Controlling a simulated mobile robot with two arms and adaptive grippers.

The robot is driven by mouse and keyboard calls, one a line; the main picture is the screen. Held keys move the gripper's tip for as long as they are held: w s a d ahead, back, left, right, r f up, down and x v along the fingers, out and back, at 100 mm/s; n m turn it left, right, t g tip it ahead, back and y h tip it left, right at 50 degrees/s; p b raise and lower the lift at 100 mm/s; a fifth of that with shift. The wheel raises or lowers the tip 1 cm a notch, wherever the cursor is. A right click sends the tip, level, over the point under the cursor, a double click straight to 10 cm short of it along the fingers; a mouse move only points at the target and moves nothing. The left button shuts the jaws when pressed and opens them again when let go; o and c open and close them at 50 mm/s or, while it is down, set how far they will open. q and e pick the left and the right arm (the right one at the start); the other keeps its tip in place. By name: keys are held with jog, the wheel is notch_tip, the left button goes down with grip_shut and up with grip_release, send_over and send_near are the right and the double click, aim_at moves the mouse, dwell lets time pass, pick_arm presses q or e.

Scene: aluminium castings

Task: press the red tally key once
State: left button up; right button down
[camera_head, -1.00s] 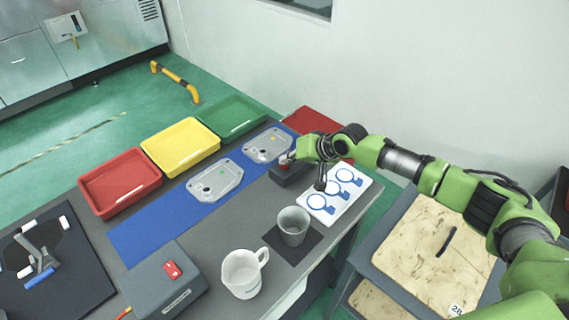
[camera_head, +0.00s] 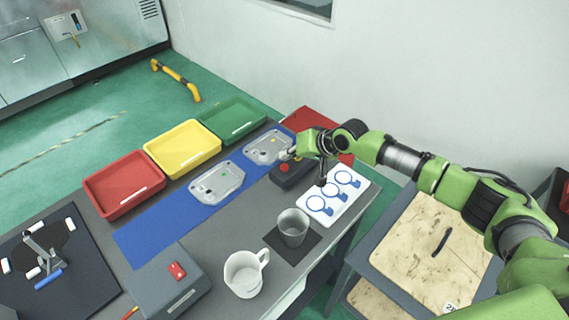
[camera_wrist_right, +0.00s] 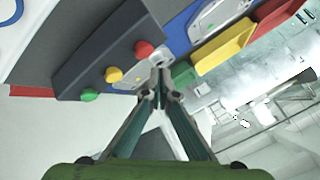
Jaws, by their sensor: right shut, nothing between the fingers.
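A dark box (camera_head: 287,178) stands on the table near its back right end. In the right wrist view the box (camera_wrist_right: 105,60) carries a red key (camera_wrist_right: 143,50), a yellow key (camera_wrist_right: 113,74) and a green key (camera_wrist_right: 89,95). The red key also shows in the head view (camera_head: 284,168). My right gripper (camera_head: 288,155) is shut and empty, just beside and above the red key. In the wrist view its fingertips (camera_wrist_right: 160,70) appear apart from the key. My left gripper is not in view.
A white board with blue rings (camera_head: 335,196) lies right of the box. Two metal castings (camera_head: 217,184) lie on a blue strip (camera_head: 150,236). Red, yellow (camera_head: 182,150) and green trays stand behind. A grey cup (camera_head: 293,228), white mug (camera_head: 243,274) and red-switched grey box (camera_head: 168,290) stand in front.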

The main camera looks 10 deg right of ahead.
aim_at(287, 167)
jog(key=shift+r+p, duration=1.45)
jog(key=shift+r, duration=0.5)
jog(key=shift+f, duration=0.1)
